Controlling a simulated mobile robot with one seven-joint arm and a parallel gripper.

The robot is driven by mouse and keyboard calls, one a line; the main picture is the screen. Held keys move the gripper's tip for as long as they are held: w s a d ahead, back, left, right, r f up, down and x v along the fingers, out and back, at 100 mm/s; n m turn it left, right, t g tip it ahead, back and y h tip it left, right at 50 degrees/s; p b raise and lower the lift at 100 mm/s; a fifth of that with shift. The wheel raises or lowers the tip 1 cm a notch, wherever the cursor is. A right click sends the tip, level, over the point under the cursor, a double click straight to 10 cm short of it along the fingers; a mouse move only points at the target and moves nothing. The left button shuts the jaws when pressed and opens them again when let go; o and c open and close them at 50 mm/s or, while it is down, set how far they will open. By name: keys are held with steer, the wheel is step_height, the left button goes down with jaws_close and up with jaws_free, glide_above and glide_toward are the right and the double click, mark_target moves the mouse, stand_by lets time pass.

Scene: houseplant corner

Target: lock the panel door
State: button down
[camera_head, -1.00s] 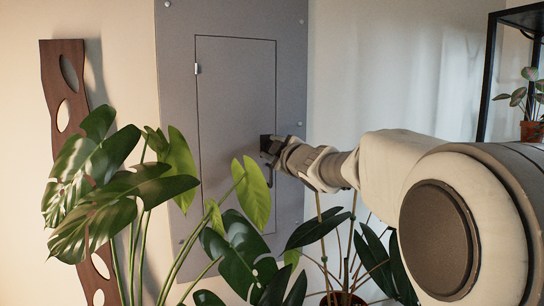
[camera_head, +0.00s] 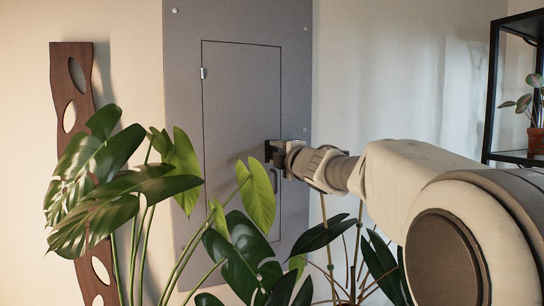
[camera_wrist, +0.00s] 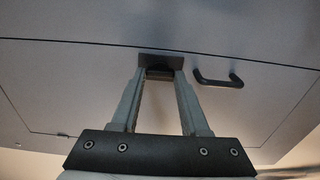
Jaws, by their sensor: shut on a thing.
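The grey panel door (camera_head: 235,110) lies flush in its grey wall panel (camera_head: 185,150), its thin outline even and looking shut. A small light hinge sits on its left edge. My gripper (camera_head: 271,151) is at the door's right edge, and its two fingers also show in the wrist view (camera_wrist: 160,78). They are shut on a small dark latch (camera_wrist: 160,62) that lies across the door's edge gap. A dark bar handle (camera_wrist: 218,82) is on the door beside the latch, apart from my fingers; it shows below my gripper in the head view (camera_head: 275,181). The fingers partly hide the latch.
A large leafy plant (camera_head: 120,180) stands in front of the panel's lower left. Another dark-leaved plant (camera_head: 320,235) is below my arm. A wooden board with holes (camera_head: 72,55) leans at the left. A black shelf (camera_head: 494,85) with a potted plant (camera_head: 536,138) stands at the right.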

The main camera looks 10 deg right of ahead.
stand_by(0.3)
steer(key=shift+c, duration=2)
jaws_free()
steer(key=s+d+p, duration=0.1)
steer(key=s+d, duration=0.2)
steer(key=s, duration=1.4)
steer(key=shift+d, duration=0.2)
steer(key=s+d+f+m+g+h+p, duration=0.45)
steer(key=s+f+m+h, duration=0.4)
steer(key=m, duration=0.65)
steer(key=s+a+f+m+g+y+p, duration=0.1)
steer(key=s+a+f+m+g+y, duration=0.1)
steer(key=s, duration=0.5)
steer(key=s+a+f+m+g+y+p, duration=0.2)
steer(key=s+a+f+m+g+y, duration=0.1)
steer(key=s+a+f+g, duration=0.2)
steer(key=s+a+f, duration=0.1)
steer(key=s+f, duration=0.1)
steer(key=s, duration=0.1)
